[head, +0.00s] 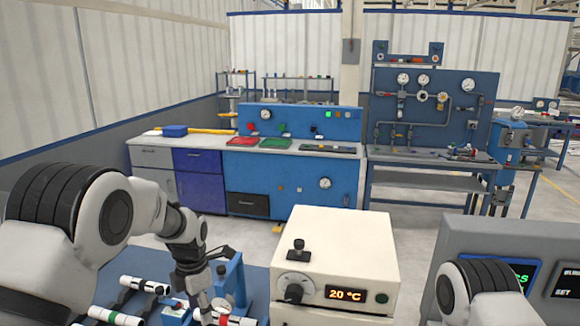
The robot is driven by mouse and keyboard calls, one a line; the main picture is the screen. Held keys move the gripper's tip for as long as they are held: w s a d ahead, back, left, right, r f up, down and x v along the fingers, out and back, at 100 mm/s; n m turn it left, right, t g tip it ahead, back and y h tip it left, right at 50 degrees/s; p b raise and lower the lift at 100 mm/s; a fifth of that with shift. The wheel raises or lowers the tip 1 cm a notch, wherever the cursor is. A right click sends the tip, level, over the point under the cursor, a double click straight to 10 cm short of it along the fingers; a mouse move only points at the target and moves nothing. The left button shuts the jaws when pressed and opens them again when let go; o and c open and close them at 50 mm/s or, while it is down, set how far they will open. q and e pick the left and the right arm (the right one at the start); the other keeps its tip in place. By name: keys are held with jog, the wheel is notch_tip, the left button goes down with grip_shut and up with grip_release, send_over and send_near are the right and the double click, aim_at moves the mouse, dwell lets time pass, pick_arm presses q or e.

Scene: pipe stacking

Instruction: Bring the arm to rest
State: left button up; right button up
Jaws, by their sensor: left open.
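My left arm comes in from the left and bends down over a blue work table (258,278). My left gripper (206,303) points down close to the table, among the pipe parts, and is open. Its fingertips are small here and partly lost against the parts. A white pipe with black bands (145,286) lies to its left. Another white pipe with a green band (115,317) lies nearer the bottom edge. A blue upright fixture (231,281) stands just right of the gripper. Of my right arm only a link shows at the lower right; its gripper is out of view.
A cream box (340,251) with a knob and a 20 °C display stands right of the left gripper. A grey console (510,245) with screens is at the right. A blue workbench (295,178) and a gauge panel (440,110) stand farther back across open floor.

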pick_arm(q)
jog(key=s+a+f+m, duration=0.2)
jog(key=s+f+m, duration=0.5)
jog(key=s+f, duration=0.35)
jog(key=s+a+f+m, duration=0.2)
jog(key=s+f+m, duration=0.5)
jog(key=s+f, duration=0.3)
jog(key=s+f+m, duration=0.3)
jog(key=s+m, duration=0.9)
jog(key=s, duration=0.6)
notch_tip(320, 180, down, 9)
jog(key=b, duration=0.8)
jog(key=shift+w+a+b, duration=0.3)
jog(key=shift+w+a, duration=0.05)
jog(key=shift+w, duration=0.1)
jog(key=shift+w, duration=0.1)
